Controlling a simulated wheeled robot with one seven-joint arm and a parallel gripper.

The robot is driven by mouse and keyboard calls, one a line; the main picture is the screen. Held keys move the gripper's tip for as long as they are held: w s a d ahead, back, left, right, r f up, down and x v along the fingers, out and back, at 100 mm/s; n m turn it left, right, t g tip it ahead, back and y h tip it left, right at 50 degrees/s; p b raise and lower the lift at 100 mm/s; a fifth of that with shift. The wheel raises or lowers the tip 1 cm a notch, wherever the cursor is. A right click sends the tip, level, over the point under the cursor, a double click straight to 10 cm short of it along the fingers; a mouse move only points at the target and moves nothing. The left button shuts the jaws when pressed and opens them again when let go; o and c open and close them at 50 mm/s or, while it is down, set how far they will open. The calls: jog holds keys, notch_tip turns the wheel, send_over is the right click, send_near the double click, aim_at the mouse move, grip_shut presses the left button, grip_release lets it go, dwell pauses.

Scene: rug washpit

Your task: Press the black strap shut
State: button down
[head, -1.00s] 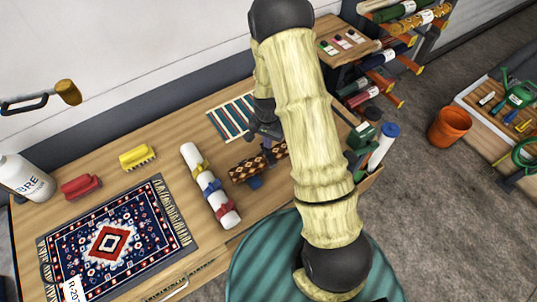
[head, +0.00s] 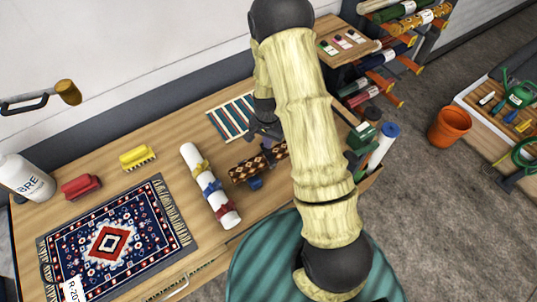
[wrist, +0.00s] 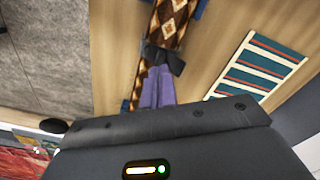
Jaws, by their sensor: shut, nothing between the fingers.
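A rolled rug with a brown and cream diamond pattern (head: 246,169) lies on the wooden table, partly hidden behind my arm in the head view. In the wrist view the roll (wrist: 172,22) runs up to the top edge. The black strap (wrist: 168,57) crosses the roll there, with a dark flap sticking out to the right. My gripper (wrist: 156,72) is shut and empty; its purple fingers point at the black strap and their tips overlap its lower edge. I cannot tell whether they touch it. In the head view my arm hides the strap.
A white roll (head: 197,165) with yellow, blue and red straps lies left of the rug roll. A striped mat (head: 228,116) lies behind it and also shows in the wrist view (wrist: 262,66). A patterned rug (head: 110,243), brushes (head: 137,157) and a bottle (head: 25,178) are further left.

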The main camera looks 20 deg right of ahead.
jog(key=shift+f+b, duration=0.6)
jog(key=shift+f, duration=0.2)
dwell(0.5)
jog(key=shift+r, duration=0.1)
dwell(0.3)
notch_tip(320, 180, up, 8)
jog(key=p, duration=0.5)
jog(key=shift+p, duration=0.35)
dwell(0.7)
jog(key=s+r+n+t+b, duration=0.2)
jog(key=s+r+n+b, duration=0.6)
jog(key=s, duration=0.6)
jog(key=shift+s+r+t+b, duration=0.25)
jog(key=shift+r+b, duration=0.35)
jog(key=shift+r, duration=0.35)
